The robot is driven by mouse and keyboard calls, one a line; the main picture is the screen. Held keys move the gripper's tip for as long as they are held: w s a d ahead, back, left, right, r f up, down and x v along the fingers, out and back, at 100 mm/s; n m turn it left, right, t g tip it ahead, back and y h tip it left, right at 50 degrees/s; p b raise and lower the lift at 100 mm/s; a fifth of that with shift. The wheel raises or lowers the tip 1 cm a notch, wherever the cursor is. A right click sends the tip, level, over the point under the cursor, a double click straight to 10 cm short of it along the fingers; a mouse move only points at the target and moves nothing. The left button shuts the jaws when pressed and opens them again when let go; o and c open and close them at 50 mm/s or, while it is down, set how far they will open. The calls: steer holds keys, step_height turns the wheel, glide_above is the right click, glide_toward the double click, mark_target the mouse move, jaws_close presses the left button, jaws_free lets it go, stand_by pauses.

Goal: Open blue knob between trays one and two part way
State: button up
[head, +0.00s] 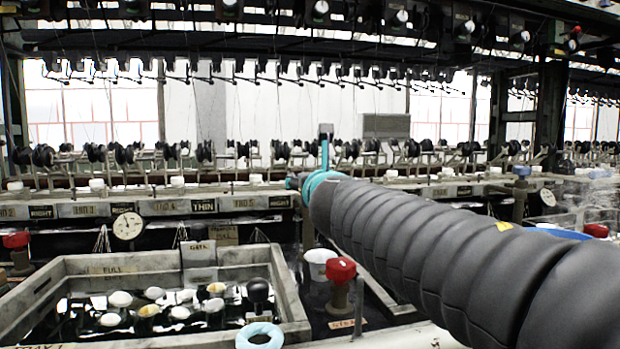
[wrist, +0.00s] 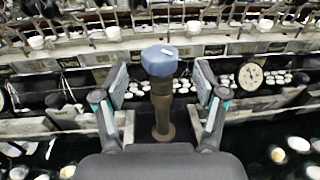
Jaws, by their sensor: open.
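In the wrist view a blue knob (wrist: 160,60) stands upright on a brown stem (wrist: 162,110). It lies between the two fingers of my open gripper (wrist: 160,80), with a visible gap on each side in the picture. Whether the fingers are level with the knob in depth I cannot tell. In the head view my gripper (head: 308,168) is seen from behind at the end of my dark sleeved arm. A brown stem shows below it, and its top is hidden by the gripper. Another blue knob (head: 521,171) stands farther right.
A grey tray (head: 60,266) with pale cocoons and bowls lies at front left. A red knob (head: 340,270) and a white cup (head: 318,262) stand right of it. A dial (wrist: 250,76) is right of my fingers. Rows of reels stand behind.

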steer(key=s+d, duration=0.1)
steer(key=s, duration=0.5)
steer(key=shift+s+d, duration=0.15)
steer(key=shift+s, duration=0.05)
stand_by(1.3)
